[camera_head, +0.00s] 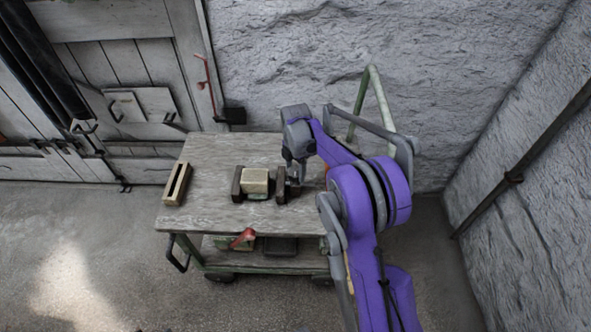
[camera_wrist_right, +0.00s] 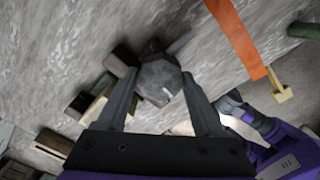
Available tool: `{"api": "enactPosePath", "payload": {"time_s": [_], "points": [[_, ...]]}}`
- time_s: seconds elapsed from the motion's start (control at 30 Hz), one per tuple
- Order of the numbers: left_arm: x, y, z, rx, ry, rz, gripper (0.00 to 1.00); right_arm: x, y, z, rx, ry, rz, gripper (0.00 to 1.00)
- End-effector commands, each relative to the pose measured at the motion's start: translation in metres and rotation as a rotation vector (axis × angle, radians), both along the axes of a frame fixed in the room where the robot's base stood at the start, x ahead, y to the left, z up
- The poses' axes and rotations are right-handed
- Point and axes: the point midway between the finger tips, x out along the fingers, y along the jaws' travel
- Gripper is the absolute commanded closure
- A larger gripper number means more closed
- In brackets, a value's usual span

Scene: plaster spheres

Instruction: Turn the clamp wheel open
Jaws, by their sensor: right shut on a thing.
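The clamp (camera_head: 280,188) stands on the table with dark jaws around a pale block (camera_head: 255,182). My right gripper (camera_head: 294,172) reaches down at the clamp's right end, where the arm partly hides it. In the right wrist view the grey, many-sided clamp wheel (camera_wrist_right: 160,80) sits between the two fingers of my right gripper (camera_wrist_right: 168,92), which is shut on it. The clamp's dark jaw and pale block (camera_wrist_right: 95,108) show to the left of the wheel there. My left gripper is in neither view.
The grey table (camera_head: 215,150) is a cart with a green frame and lower shelf. A slotted wooden block (camera_head: 177,184) lies at its left edge. An orange strip (camera_wrist_right: 238,38) passes near the gripper in the wrist view. The table's back left is clear.

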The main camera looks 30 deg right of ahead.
Motion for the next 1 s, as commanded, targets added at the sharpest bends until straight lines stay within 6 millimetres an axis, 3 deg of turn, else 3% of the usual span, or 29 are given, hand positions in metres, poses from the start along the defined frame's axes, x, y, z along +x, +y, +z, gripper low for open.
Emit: {"api": "enactPosePath", "payload": {"time_s": [0.73,0.77,0.9,1.0], "points": [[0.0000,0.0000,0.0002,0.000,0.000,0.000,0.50,0.0007,-0.0004,0.0007,-0.001,-0.002,0.089,0.87],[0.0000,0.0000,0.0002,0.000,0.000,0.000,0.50,0.0007,-0.0003,0.0007,-0.001,-0.002,0.089,0.28],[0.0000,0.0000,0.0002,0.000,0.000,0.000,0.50,0.0004,-0.0002,0.0005,-0.001,-0.001,0.088,0.03],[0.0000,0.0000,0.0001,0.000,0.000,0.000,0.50,0.0003,-0.0001,0.0003,-0.001,-0.001,0.088,0.02]]}}
